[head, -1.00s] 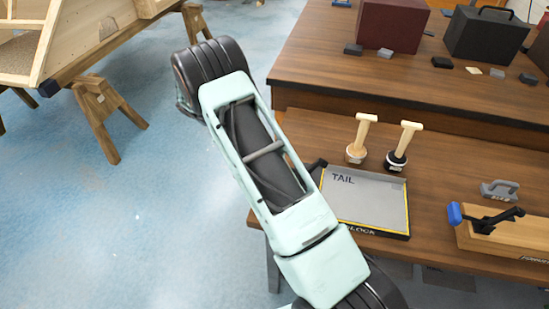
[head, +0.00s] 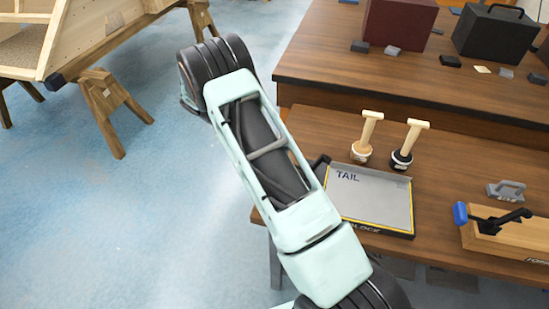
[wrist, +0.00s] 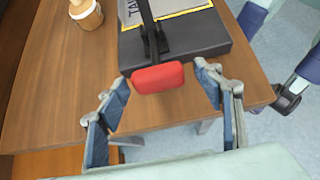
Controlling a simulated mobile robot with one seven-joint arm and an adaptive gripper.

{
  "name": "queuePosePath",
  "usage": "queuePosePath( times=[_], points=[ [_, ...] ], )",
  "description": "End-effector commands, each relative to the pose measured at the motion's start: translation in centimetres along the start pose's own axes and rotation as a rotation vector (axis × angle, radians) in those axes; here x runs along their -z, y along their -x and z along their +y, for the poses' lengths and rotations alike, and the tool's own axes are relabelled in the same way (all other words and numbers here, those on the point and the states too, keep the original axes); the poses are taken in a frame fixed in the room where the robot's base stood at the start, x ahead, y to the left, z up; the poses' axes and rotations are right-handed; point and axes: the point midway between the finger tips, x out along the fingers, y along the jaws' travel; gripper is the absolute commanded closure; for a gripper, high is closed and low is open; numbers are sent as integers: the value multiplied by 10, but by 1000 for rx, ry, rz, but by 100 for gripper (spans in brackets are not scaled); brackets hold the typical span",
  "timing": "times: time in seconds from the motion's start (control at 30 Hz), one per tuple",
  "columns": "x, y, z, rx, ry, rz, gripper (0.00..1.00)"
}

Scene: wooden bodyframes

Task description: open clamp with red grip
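The clamp's red grip (wrist: 158,77) shows in the wrist view on a black lever (wrist: 151,30), at the edge of a dark block with a tray on top. My gripper (wrist: 163,82) is open, with one finger to each side of the red grip. No clear contact shows between the fingers and the grip. In the head view my arm hides the red grip and my gripper. Only a black part (head: 321,163), likely of this clamp, shows beside the arm at the tray's left edge.
The tray (head: 372,200) is marked TAIL. Two wooden-handled stamps (head: 362,152) stand behind it. A clamp with a blue grip (head: 460,213) sits on a wooden block at the right. A grey handled object (head: 506,191) lies behind that. Blue floor is open at the left.

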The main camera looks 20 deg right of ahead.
Motion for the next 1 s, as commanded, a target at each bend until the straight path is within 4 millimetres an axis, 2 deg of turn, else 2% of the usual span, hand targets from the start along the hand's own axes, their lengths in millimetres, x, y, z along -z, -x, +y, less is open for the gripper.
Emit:
queuePosePath(
  times=[0.17, 0.27, 0.7, 1.0],
  points=[
    [-1, 1, 0, 0, -1, -2, 39],
    [-1, 9, 1, -2, -2, -1, 39],
    [1, 90, 0, -2, -1, 1, 39],
    [0, 117, 0, 0, 0, 0, 39]
  ],
)
